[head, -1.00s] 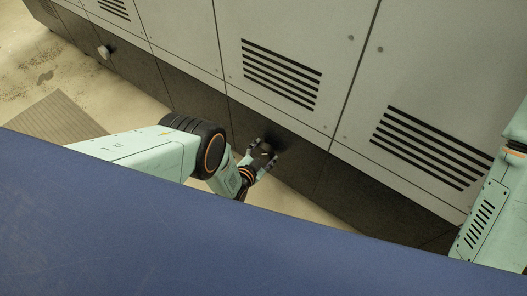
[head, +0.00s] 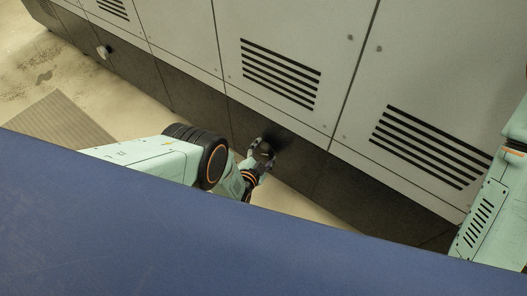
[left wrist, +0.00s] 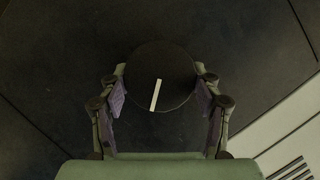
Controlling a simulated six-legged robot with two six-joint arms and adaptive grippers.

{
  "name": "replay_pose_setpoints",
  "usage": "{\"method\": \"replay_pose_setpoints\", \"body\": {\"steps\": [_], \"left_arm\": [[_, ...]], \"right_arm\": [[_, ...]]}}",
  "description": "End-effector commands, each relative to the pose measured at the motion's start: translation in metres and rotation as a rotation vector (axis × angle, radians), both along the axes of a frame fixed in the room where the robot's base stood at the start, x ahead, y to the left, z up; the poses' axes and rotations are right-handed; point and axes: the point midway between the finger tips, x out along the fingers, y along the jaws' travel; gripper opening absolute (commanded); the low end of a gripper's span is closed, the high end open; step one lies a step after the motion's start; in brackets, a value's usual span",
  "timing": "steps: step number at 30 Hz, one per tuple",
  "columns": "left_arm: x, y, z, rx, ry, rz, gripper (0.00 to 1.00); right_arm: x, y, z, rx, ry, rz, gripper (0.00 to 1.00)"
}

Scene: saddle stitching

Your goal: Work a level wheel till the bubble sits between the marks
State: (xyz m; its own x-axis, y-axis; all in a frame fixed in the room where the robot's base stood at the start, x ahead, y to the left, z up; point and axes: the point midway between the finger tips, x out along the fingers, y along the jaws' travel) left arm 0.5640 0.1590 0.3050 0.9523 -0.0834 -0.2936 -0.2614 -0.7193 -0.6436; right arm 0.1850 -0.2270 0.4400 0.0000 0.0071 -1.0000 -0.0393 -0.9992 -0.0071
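A round dark wheel (left wrist: 168,63) with one white line on its face stands out from the dark lower panel. In the left wrist view the line is nearly upright, its top leaning slightly right. In the head view the wheel (head: 264,153) is partly behind my left gripper (head: 261,154). The left gripper's fingers (left wrist: 160,88) are on both sides of the wheel, pads close to its rim. I cannot tell whether they press on it. No bubble or marks for it can be made out. My right gripper is not in view; only that arm shows at the right edge.
A grey cabinet (head: 290,30) with black vents runs across the back. A pale knob (head: 103,52) sits on the dark base panel at the far left. A blue surface (head: 200,245) fills the foreground. A ribbed mat (head: 62,120) lies on the floor.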

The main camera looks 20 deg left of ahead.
Motion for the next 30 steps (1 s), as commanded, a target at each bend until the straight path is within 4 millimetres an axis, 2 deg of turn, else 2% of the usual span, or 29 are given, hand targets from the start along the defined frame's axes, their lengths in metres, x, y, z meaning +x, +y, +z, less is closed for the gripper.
{"method": "replay_pose_setpoints", "body": {"steps": [1,8,20,30], "left_arm": [[0.001,-0.001,0.001,-0.001,-0.004,-0.002,0.68],[0.001,-0.001,0.001,-0.001,-0.001,-0.001,0.86],[-0.002,0.000,0.001,-0.001,-0.001,0.000,0.86],[-0.033,0.002,0.010,-0.001,0.002,0.000,0.86]], "right_arm": [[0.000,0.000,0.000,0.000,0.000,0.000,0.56],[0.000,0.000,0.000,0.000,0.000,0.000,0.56],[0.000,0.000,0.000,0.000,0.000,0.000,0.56],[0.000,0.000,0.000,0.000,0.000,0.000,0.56]]}}
